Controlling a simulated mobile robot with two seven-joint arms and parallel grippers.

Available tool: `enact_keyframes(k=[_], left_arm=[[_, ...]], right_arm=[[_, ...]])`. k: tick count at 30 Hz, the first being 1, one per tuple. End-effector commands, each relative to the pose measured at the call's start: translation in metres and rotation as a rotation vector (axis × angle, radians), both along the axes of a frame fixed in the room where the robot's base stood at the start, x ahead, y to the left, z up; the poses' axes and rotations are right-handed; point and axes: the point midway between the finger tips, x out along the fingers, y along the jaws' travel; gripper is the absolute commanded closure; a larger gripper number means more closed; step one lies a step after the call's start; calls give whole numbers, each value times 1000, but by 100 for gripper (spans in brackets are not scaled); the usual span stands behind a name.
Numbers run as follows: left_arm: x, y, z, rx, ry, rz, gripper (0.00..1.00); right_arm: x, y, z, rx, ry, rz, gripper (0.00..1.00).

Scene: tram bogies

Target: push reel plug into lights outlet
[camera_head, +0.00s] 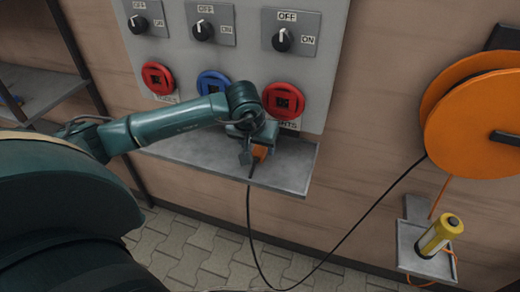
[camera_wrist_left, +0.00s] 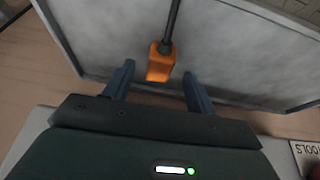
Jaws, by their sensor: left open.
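The orange reel plug (camera_head: 260,153) lies on the grey shelf (camera_head: 295,178) below the outlets, with its black cable running off the front edge. My left gripper (camera_head: 250,150) is over the shelf at the plug, partly covering it. In the left wrist view the plug (camera_wrist_left: 160,63) sits between the tips of the open fingers (camera_wrist_left: 158,72), with a gap on each side. The red outlet at the right (camera_head: 283,101) is just above my gripper; its label is partly hidden and ends in "HTS". My right gripper is out of view.
A blue outlet (camera_head: 213,84) and another red outlet (camera_head: 158,77) are to the left, with OFF/ON switches above. The orange cable reel (camera_head: 475,125) hangs at the right. A yellow cylinder (camera_head: 440,235) stands in a small wall tray (camera_head: 412,262).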

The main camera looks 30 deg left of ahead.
Motion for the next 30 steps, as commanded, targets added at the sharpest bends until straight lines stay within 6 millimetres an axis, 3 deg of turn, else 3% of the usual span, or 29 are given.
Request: enact_keyframes(k=[6,16,30], left_arm=[[7,2,-18,1,0,0,44],[8,2,-19,0,-1,0,44],[8,2,-18,0,-1,0,82]], right_arm=[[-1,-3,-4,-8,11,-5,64],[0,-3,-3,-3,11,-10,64],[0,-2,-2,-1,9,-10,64]])
